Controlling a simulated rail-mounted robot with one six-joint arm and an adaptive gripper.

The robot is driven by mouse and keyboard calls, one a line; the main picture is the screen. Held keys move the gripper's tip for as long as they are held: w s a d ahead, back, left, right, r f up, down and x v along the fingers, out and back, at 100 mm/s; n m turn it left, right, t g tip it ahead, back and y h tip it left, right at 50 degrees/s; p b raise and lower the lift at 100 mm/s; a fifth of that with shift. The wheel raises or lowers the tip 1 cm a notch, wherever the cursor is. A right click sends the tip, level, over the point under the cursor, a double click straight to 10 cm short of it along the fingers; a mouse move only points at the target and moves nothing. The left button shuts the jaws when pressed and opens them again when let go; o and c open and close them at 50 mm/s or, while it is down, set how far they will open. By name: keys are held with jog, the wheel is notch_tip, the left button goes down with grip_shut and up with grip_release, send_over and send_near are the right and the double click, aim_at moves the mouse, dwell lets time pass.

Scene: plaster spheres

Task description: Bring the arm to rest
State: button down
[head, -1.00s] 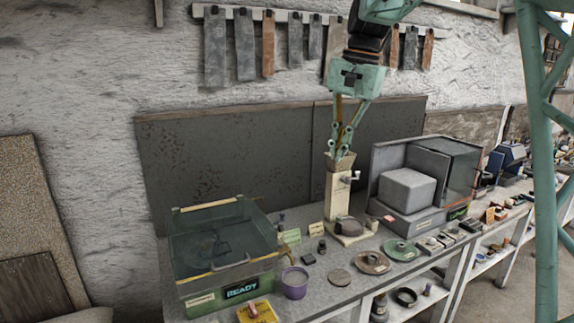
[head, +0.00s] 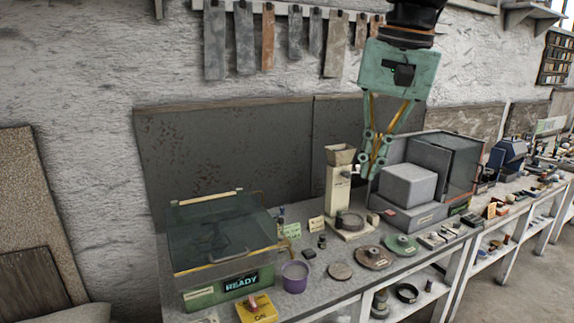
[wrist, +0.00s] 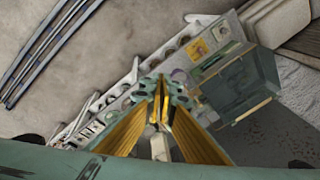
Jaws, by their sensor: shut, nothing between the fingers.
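My gripper (head: 369,176) hangs from above over the back of the bench, pointing down. Its fingers are shut with nothing between them. In the head view it shows in front of the grey machine's left side and to the right of the cream hopper post (head: 338,187), apart from the post. In the wrist view the closed fingertips (wrist: 161,123) point down toward the bench, which lies well below.
A glass-lidded tank with a READY display (head: 222,240) stands at the left of the bench. A purple cup (head: 295,276) and discs (head: 374,257) lie along the front. A grey block machine (head: 408,186) stands at the right. Tools hang on the wall rail behind.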

jog(key=s+d+f+n+b, duration=0.1)
jog(key=s+f, duration=0.4)
jog(key=s, duration=0.5)
jog(key=s+d+f+n+t+b, duration=0.1)
jog(key=s+f+b, duration=0.1)
jog(key=s+f, duration=0.4)
jog(key=s+d+f+n+h+b, duration=0.1)
jog(key=s+f, duration=0.4)
jog(key=s, duration=1)
jog(key=shift+s+d+f+n+t+b, duration=0.2)
jog(key=shift+s+d+n+t+b, duration=0.25)
jog(key=shift+b, duration=0.2)
